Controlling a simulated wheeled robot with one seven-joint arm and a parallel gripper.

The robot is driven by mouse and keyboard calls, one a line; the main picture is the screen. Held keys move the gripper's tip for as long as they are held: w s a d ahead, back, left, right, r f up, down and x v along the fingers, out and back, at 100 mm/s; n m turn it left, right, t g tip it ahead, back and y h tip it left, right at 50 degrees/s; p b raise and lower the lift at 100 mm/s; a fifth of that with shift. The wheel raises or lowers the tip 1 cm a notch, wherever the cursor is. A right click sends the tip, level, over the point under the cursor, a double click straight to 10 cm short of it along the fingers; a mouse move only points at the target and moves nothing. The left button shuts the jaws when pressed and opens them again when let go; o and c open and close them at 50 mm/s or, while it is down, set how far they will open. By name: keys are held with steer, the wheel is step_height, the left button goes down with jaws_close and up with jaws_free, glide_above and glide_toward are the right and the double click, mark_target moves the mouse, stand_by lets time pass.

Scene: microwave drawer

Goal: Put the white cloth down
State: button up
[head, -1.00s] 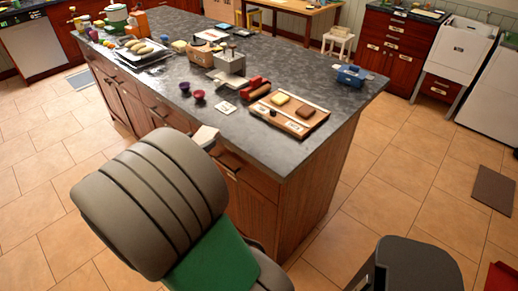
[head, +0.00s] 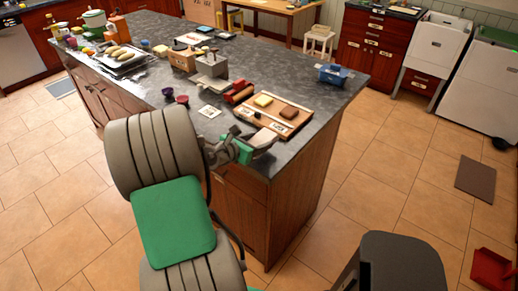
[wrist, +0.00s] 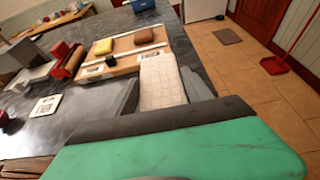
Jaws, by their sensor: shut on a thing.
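The white cloth (head: 263,138) shows as a small pale piece at the end of my arm, over the near right part of the island counter (head: 322,96). My gripper (head: 256,145) is shut on it. In the wrist view the cloth (wrist: 160,80) is a pale, patterned strip held between the two grey fingers of my gripper (wrist: 160,96). I cannot tell whether the cloth touches the counter. The part of it nearest my wrist is hidden.
A wooden board (head: 270,120) with a yellow block (head: 263,100) and a brown block (head: 289,112) lies just beyond the cloth. A blue box (head: 336,75) stands at the far right. Bare counter lies right of the board.

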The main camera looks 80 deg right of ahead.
steer(key=shift+s+d+f, duration=0.1)
steer(key=shift+d+f, duration=0.1)
steer(key=shift+f, duration=0.8)
steer(key=shift+s+d+f, duration=0.1)
steer(key=shift+d+f, duration=0.05)
steer(key=shift+f, duration=0.8)
steer(key=shift+f, duration=0.2)
steer(key=o, duration=1.1)
